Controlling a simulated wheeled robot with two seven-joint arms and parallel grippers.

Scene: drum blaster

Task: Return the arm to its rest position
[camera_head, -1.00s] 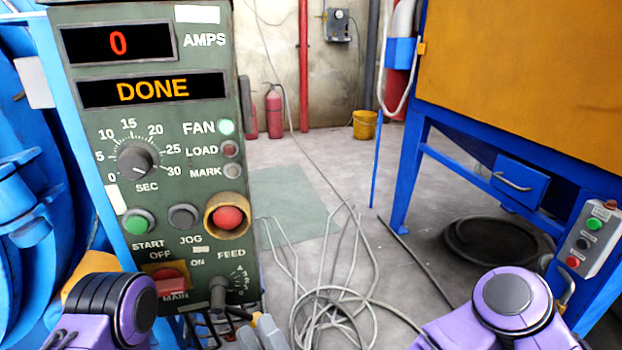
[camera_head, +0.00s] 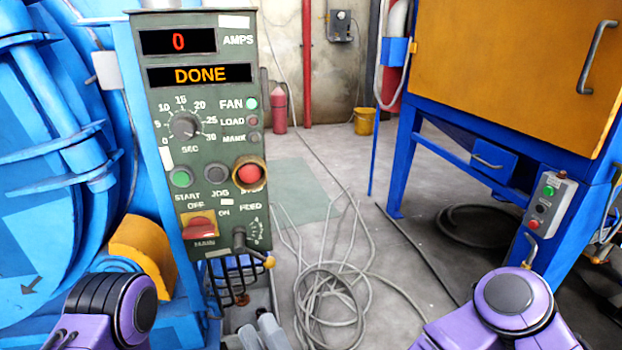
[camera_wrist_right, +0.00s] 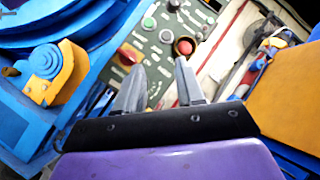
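The green control panel (camera_head: 212,140) stands at centre-left, its displays reading 0 AMPS and DONE, with the FAN lamp (camera_head: 251,103) lit. My right gripper (camera_head: 262,336) shows as grey fingertips at the bottom edge of the head view, below the panel and apart from it. In the right wrist view the gripper (camera_wrist_right: 160,84) has its two fingers spread with nothing between them. The panel with its red button (camera_wrist_right: 184,47) lies beyond them. Both purple arms show at the lower corners of the head view. My left gripper is out of view.
A large blue machine (camera_head: 50,160) fills the left side. An orange cabinet (camera_head: 510,70) on blue legs stands at right with a small button box (camera_head: 549,205). Loose cables (camera_head: 330,300) lie on the floor between. A yellow bucket (camera_head: 365,121) and red extinguisher (camera_head: 279,110) stand at the back.

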